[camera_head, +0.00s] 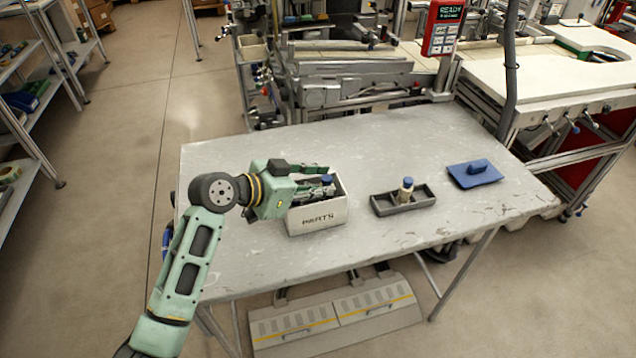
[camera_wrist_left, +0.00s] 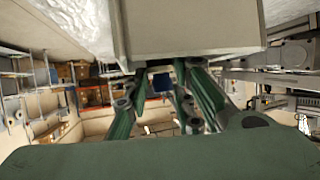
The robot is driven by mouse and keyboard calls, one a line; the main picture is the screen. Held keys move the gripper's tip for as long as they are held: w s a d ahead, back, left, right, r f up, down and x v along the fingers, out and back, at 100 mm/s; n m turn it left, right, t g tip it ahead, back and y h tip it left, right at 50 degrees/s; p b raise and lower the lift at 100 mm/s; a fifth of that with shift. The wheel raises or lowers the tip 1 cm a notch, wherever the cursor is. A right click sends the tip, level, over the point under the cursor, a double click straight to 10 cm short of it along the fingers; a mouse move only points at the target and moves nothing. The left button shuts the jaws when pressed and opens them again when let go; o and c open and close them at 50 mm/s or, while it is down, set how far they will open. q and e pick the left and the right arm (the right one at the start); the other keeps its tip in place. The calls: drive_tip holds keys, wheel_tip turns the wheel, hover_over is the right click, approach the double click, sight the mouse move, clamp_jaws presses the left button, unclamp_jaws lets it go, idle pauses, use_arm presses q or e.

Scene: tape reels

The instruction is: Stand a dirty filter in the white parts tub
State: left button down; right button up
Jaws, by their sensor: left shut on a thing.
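The white parts tub (camera_head: 318,217), marked "PARTS", stands on the grey table. My left gripper (camera_head: 326,182) reaches in from the left over the tub's opening. It is shut on a dirty filter, whose blue top (camera_head: 327,179) shows between the fingertips at about the rim. The filter's lower part is hidden, so I cannot tell whether it touches the tub floor. In the left wrist view, the green fingers (camera_wrist_left: 165,88) are around a small blue part (camera_wrist_left: 161,84), and a pale box-like surface (camera_wrist_left: 190,28) fills the top. My right gripper is not in view.
A dark grey tray (camera_head: 383,207) right of the tub holds another pale, blue-topped filter (camera_head: 406,188), upright. A blue piece with a raised block (camera_head: 475,175) lies farther right. The table's front and left are bare. Machinery stands behind the table (camera_head: 240,255).

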use_arm(q)
drive_tip(key=shift+f, duration=0.1)
drive_tip(key=c, duration=1.4)
unclamp_jaws()
drive_tip(key=shift+s+a, duration=0.15)
drive_tip(key=shift+a, duration=0.1)
drive_tip(key=v, duration=1.1)
drive_tip(key=shift+r, duration=0.2)
drive_tip(key=shift+s+a, duration=0.15)
drive_tip(key=shift+a, duration=0.05)
